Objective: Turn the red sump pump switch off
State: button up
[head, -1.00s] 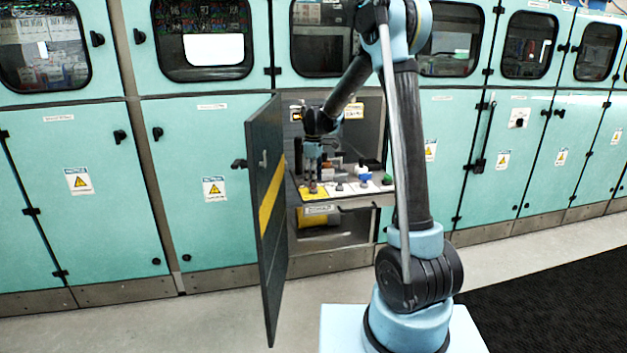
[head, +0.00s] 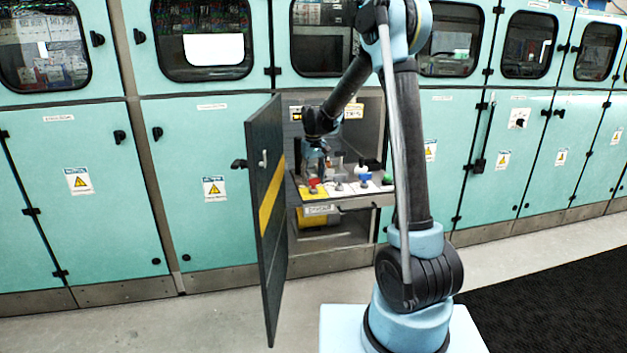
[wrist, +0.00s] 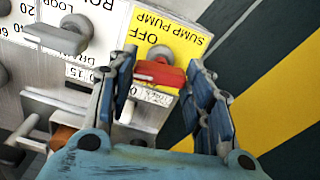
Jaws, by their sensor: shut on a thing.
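The red sump pump switch (wrist: 163,75) sits on a yellow panel label (wrist: 165,42) marked SUMP PUMP and OFF in the wrist view. Its red handle lies across the picture, its left end just below the word OFF. My gripper (wrist: 160,66) has one finger at each end of the handle and is shut on it. In the head view the red switch (head: 314,184) shows at the front left of the cabinet's shelf, right below my gripper (head: 316,168). The fingertips are too small to make out there.
The open dark cabinet door (head: 266,220) with a yellow stripe stands close to the left of my gripper. Blue (head: 364,177) and green (head: 388,179) knobs sit to the right on the shelf. A grey handle (wrist: 62,38) is nearby in the wrist view.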

jog(key=shift+m, duration=0.9)
jog(key=o, duration=1)
jog(key=shift+o, duration=0.2)
notch_tip(320, 180, up, 12)
jog(key=shift+w, duration=0.1)
